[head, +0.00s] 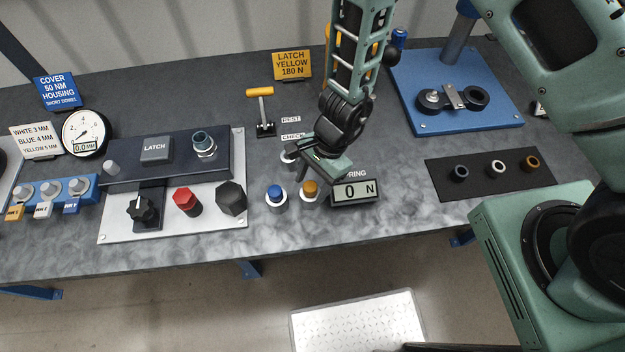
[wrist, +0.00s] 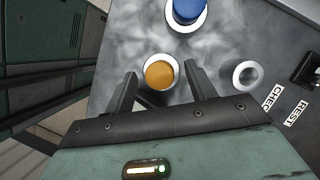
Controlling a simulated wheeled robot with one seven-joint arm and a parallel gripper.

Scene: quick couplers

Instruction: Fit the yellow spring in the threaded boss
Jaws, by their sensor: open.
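The yellow spring (head: 310,187) shows as an orange-yellow round top in a white ring on the bench, left of the force readout. It also shows in the wrist view (wrist: 159,73), seen from above between my two fingertips. My gripper (head: 318,174) is open and empty, just above and behind the spring in the head view; I cannot tell whether a finger touches it. The threaded boss appears to be the metallic ring-topped cylinder (head: 204,144) standing at the right end of the dark housing (head: 125,172).
A blue spring (head: 275,194) stands close left of the yellow one, and a white-ringed one (head: 289,156) is behind. The force readout (head: 355,191) reads 0 N close to the right.

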